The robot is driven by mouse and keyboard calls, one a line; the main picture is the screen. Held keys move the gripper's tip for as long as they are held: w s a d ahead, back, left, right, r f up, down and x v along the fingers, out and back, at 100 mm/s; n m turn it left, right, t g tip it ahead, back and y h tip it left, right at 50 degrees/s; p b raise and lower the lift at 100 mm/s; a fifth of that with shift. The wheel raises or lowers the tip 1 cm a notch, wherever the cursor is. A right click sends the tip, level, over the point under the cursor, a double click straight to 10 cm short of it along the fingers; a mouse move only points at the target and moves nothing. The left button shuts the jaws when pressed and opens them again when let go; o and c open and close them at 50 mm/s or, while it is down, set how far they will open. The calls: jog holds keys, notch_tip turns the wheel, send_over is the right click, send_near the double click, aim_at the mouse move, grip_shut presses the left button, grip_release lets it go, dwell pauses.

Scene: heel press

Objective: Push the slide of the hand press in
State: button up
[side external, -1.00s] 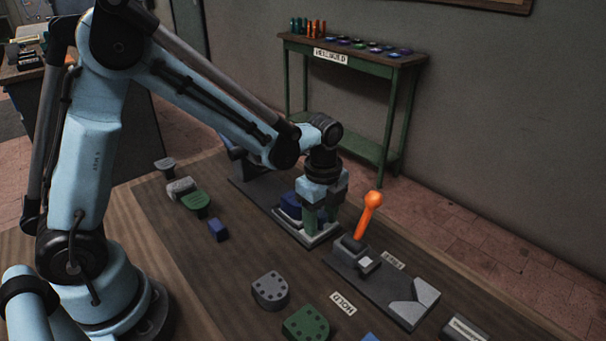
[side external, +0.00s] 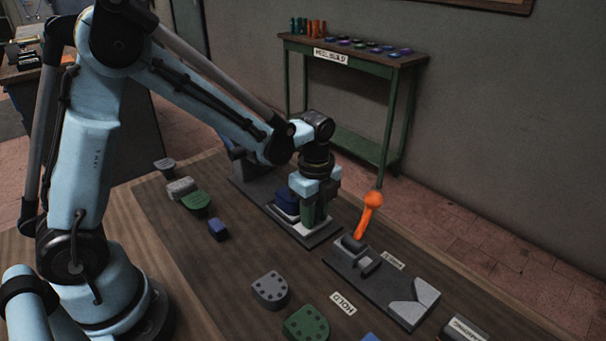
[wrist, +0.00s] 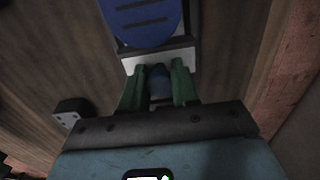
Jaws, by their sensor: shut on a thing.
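The slide (side external: 310,228) of the hand press is a pale plate on a long dark base plate (side external: 322,240). It carries a blue block (side external: 287,202). In the wrist view the slide's pale front edge (wrist: 133,64) shows, with a blue sole-shaped piece (wrist: 142,22) on it. My gripper (side external: 312,222) is at the near end of the slide, pointing down. In the wrist view its green fingers (wrist: 160,72) are closed around a dark blue grip (wrist: 160,86) just in front of the pale edge. The far end of the press is partly hidden behind my arm.
A fixture with an orange ball-topped lever (side external: 370,208) stands to the right, close to my gripper. Grey (side external: 270,290) and green (side external: 306,322) heel pieces lie at the front. A small blue block (side external: 218,229) and other pieces lie left. Bare bench separates them.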

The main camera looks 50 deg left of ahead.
jog(key=shift+a, duration=5.35)
jog(key=o, duration=0.5)
jog(key=shift+a, duration=0.15)
jog(key=shift+c, duration=0.2)
jog(key=o, duration=1.1)
jog(key=shift+o, duration=0.2)
jog(key=shift+r, duration=1.75)
jog(key=shift+d+r, duration=0.35)
jog(key=shift+d, duration=0.45)
jog(key=shift+d+r, duration=0.3)
jog(key=shift+d, duration=0.45)
jog(key=shift+d+r, duration=0.35)
jog(key=shift+d, duration=0.45)
